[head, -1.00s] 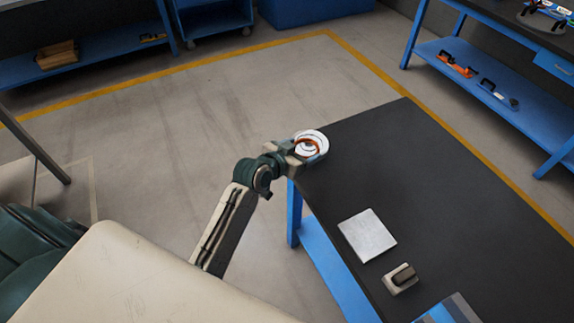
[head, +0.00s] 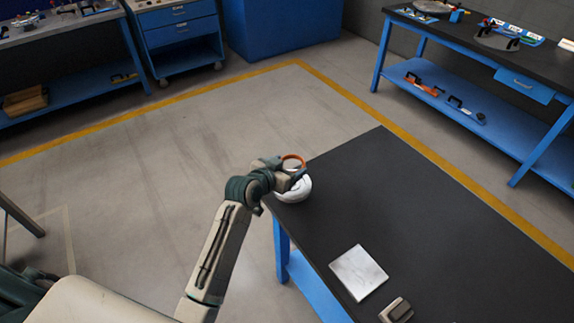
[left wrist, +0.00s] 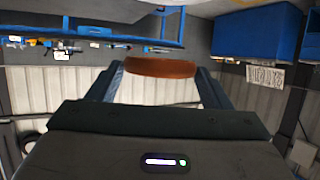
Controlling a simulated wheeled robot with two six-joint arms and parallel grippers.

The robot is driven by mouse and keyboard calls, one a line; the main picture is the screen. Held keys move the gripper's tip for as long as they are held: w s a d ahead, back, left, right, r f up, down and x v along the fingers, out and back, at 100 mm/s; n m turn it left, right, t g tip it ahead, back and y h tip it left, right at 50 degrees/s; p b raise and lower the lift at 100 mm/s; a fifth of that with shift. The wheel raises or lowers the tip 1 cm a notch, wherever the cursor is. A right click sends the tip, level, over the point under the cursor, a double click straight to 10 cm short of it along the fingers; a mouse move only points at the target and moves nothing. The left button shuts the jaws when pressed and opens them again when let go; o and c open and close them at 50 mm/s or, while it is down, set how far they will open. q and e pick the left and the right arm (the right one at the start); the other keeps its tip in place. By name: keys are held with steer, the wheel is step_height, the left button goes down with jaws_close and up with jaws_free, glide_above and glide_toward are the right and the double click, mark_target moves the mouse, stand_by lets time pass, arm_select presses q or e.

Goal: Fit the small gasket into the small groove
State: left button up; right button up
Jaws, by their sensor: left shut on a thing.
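The white round flanged shell (head: 299,192) sits at the far left corner of the dark table, partly hidden by my left gripper. My left gripper (head: 292,171) is above the shell and shut on an orange-brown ring, the small gasket (head: 294,156). In the left wrist view the gasket (left wrist: 162,68) is held between the two fingers (left wrist: 162,82) and seen nearly edge-on. In the head view it appears above the shell and apart from it. The shell's groove is hidden. My right gripper is not in view.
The black tabletop (head: 400,200) is mostly bare. A pale square plate (head: 358,272) and a small block with a dark top (head: 396,310) lie near its front. A blue bench (head: 460,105) stands at the right back, another (head: 70,90) at the left back, with open floor between.

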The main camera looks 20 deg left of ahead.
arm_select(q)
steer(key=shift+f+b, duration=0.45)
steer(key=shift+f, duration=0.45)
steer(key=shift+f+b, duration=0.55)
steer(key=shift+f, duration=0.35)
steer(key=shift+f+b, duration=0.45)
steer(key=shift+f, duration=0.45)
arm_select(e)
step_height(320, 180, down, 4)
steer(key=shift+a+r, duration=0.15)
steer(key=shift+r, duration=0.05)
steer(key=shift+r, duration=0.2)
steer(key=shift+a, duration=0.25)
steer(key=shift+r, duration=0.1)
